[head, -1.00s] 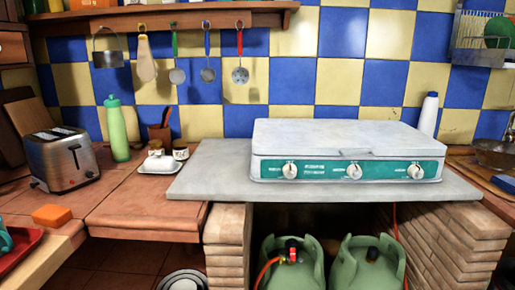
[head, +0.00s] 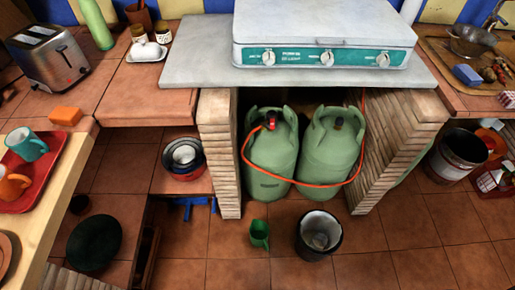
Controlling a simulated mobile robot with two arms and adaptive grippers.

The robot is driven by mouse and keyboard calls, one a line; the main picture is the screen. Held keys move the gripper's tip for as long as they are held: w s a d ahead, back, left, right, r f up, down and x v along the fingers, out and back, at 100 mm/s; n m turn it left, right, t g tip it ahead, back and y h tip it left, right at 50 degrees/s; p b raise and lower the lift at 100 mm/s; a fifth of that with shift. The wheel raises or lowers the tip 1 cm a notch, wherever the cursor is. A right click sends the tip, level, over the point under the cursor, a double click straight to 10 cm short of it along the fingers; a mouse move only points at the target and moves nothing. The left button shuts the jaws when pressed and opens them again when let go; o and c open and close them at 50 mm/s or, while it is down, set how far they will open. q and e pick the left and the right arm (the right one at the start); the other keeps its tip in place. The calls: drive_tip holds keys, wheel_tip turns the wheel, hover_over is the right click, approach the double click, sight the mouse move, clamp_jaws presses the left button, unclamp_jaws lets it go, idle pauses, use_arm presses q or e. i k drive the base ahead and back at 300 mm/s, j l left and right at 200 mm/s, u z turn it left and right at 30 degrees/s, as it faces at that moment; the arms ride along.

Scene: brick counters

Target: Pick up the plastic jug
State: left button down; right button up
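A small green jug (head: 260,236), which looks like the plastic jug, stands on the tiled floor in front of the two gas bottles. Its handle side is hard to make out at this size. Neither of my grippers shows in the head view.
A dark bucket (head: 319,236) stands just right of the jug. Two green gas bottles (head: 270,160) with a red hose stand behind, between brick pillars (head: 219,150). A wooden table edge (head: 62,205) with a red tray is at left. The floor in front right is clear.

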sight(259, 230)
drive_tip(key=k+l+u, duration=0.4)
drive_tip(key=k+l, duration=0.45)
